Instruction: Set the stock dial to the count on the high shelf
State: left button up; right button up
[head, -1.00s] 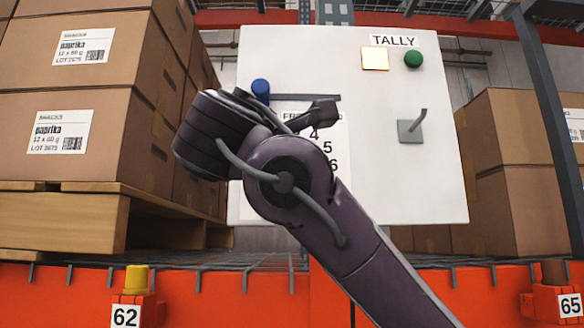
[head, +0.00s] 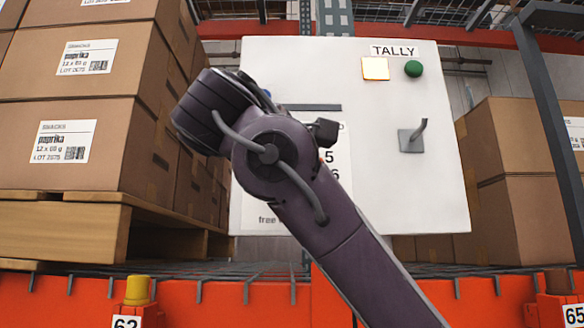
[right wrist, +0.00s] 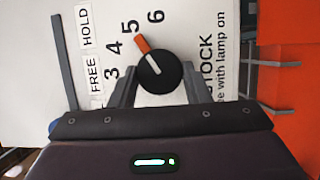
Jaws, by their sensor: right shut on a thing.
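A white TALLY panel (head: 400,190) stands ahead with a stock dial on it. In the right wrist view the black round dial (right wrist: 160,72) has an orange-and-white pointer, whose orange tip points at the printed 5. My right gripper (right wrist: 160,88) has a finger on each side of the dial and is shut on it. In the head view my right arm hides the dial. A pale yellow square lamp (head: 375,68) looks lit beside a green button (head: 413,69). A blue knob (head: 267,93) shows partly at the slot's left end. No high-shelf count is readable. My left gripper is out of view.
Paprika cartons (head: 75,140) stand on a wooden pallet (head: 65,230) at left; more cartons (head: 510,180) stand at right. A grey bent lever (head: 412,138) sticks out of the panel. An orange beam (head: 230,305) with a yellow-capped post (head: 137,290) crosses the front.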

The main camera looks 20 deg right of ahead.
jog(key=shift+f, duration=0.1)
jog(key=o, duration=1)
jog(key=shift+c, duration=0.2)
jog(key=shift+s, duration=0.1)
jog(key=b+v, duration=0.3)
jog(key=v, duration=0.4)
jog(key=shift+s+a+b, duration=0.25)
jog(key=shift+a+b, duration=0.05)
jog(key=shift+b, duration=0.1)
